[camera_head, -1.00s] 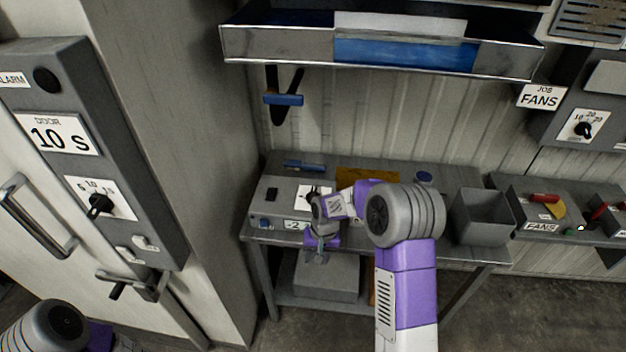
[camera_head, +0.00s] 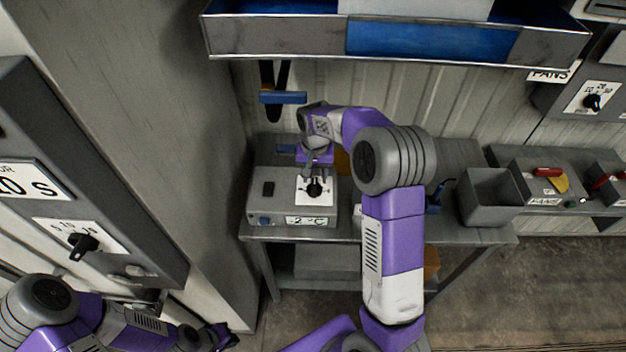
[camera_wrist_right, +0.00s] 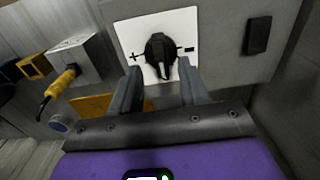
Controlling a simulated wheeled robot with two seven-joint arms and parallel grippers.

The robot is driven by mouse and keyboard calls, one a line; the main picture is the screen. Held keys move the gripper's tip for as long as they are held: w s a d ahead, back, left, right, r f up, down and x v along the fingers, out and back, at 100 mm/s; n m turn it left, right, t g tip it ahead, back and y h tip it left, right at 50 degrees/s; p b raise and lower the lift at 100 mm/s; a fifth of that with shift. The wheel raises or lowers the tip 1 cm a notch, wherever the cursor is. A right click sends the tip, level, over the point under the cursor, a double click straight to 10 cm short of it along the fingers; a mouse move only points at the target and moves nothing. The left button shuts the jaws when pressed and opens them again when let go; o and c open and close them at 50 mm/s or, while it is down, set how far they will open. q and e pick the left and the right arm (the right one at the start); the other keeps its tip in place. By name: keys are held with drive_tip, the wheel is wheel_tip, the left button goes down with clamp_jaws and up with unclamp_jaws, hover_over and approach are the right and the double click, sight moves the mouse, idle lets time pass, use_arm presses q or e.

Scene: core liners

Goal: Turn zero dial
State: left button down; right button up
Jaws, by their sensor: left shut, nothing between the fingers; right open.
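The dial is a black knob (camera_head: 314,188) on a white plate, on top of a grey box (camera_head: 262,206) with a "-2 °C" label. In the right wrist view the knob (camera_wrist_right: 159,50) sits between a plus and a minus mark. My right gripper (camera_head: 314,174) is above the box, pointing down at the knob. In the wrist view its open fingers (camera_wrist_right: 160,88) lie either side of the knob's near end; I cannot tell whether they touch it. My left gripper (camera_head: 228,338) is shut and empty, low at the left near the floor.
A shelf with a blue panel (camera_head: 430,40) hangs above the bench. A grey open bin (camera_head: 490,197) stands right of the box. A door panel with a black dial (camera_head: 83,243) is at the left.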

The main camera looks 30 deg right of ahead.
sight(315, 184)
drive_tip(key=shift+f, duration=1.75)
drive_tip(key=shift+c, duration=0.2)
drive_tip(key=shift+w, duration=0.1)
clamp_jaws()
